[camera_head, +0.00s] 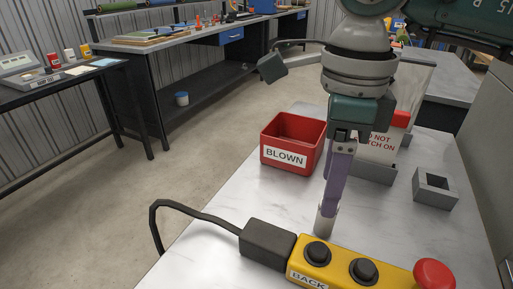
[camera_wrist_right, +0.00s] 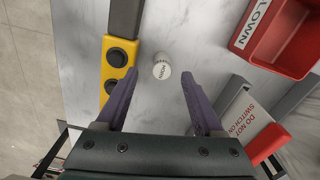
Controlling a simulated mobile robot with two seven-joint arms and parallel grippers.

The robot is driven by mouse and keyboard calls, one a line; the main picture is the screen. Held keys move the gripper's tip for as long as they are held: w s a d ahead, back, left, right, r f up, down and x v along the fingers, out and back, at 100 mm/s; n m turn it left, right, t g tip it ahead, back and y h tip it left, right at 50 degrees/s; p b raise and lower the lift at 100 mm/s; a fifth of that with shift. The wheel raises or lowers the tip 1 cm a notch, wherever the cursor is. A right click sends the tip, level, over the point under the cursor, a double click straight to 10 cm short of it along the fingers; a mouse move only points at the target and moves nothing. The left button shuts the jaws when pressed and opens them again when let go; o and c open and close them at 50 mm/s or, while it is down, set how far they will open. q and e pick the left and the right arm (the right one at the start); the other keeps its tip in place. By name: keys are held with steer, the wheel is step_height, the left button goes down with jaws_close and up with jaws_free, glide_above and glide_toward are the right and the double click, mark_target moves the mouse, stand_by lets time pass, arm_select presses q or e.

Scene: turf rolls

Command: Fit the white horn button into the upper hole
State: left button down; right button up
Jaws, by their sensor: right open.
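The white horn button (camera_wrist_right: 162,67) stands on the table in the right wrist view, its round face marked HORN. In the head view a pale cylinder at my fingertips appears to be this button (camera_head: 323,224). My right gripper (camera_wrist_right: 158,80) is open, with one purple finger on each side of the button and gaps between them. It points down in the head view (camera_head: 325,208). The yellow control box (camera_head: 391,280) lies beside it, with two round black fittings (camera_head: 317,253) and a red mushroom button (camera_head: 434,275). I cannot make out an empty hole. My left gripper is not in view.
A red bin marked BLOWN (camera_head: 291,143) stands behind the gripper. A DO NOT SWITCH ON sign (camera_head: 376,147) and a grey hollow block (camera_head: 435,188) are at the right. A black cable (camera_head: 190,211) runs from the box's dark end. The marble tabletop (camera_head: 228,199) is clear at left.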

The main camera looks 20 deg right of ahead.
mark_target(323, 227)
steer(key=f, duration=0.5)
steer(key=shift+d, duration=0.3)
jaws_close()
